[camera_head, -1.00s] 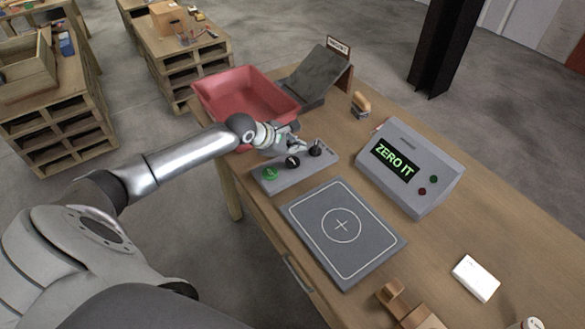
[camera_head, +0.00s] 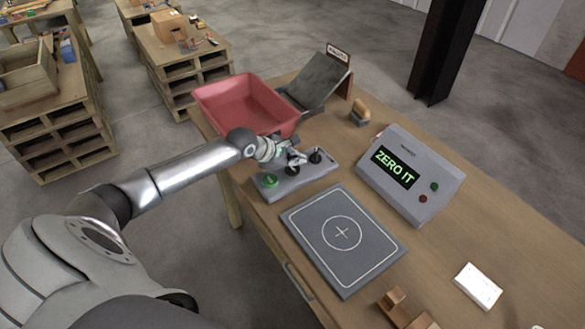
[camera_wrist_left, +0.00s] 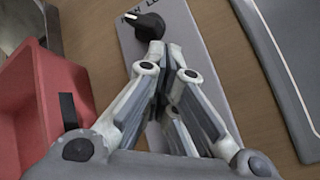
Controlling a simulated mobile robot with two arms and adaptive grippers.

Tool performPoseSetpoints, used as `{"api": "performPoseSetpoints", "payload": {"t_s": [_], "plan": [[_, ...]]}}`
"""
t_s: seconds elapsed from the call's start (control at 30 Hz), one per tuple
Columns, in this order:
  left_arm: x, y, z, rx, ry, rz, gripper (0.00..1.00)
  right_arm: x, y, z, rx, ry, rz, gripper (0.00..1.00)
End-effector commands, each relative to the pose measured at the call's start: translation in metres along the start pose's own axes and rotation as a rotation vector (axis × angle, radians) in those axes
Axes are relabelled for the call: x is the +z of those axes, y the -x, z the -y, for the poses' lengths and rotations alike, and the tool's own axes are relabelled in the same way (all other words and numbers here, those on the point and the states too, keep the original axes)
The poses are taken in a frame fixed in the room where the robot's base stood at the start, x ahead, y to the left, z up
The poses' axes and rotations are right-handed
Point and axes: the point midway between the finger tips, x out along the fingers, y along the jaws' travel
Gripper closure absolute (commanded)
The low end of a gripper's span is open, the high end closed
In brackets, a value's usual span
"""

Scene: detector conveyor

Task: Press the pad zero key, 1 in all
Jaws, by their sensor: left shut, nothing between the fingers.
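The grey control strip (camera_head: 305,178) lies on the table in front of the red tray, with a green round button (camera_head: 270,181) at its left end and black knobs (camera_head: 316,157) further right. It also shows in the wrist view (camera_wrist_left: 128,45), with one black knob (camera_wrist_left: 149,26) in sight. My left gripper (camera_head: 295,158) is shut and empty, low over the strip near the middle knob, which it partly hides. I cannot tell if it touches. The grey pad (camera_head: 342,269) with a circle and cross lies in front. My right gripper is not in view.
A display box (camera_head: 411,179) reading "ZERO IT" has a green and a red button. The red tray (camera_head: 205,98) stands behind my gripper, with a dark sloped plate (camera_head: 315,82) beside it. A wooden-handled item (camera_head: 360,111) and a white block (camera_head: 478,285) lie on the table (camera_head: 440,250).

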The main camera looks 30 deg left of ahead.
Motion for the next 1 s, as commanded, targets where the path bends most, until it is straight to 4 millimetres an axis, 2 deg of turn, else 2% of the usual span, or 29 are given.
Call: {"api": "performPoseSetpoints", "payload": {"t_s": [1.0], "plan": [[-0.0039,-0.0057,0.004,0.001,0.0,0.001,1.0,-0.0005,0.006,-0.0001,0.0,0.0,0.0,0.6]]}}
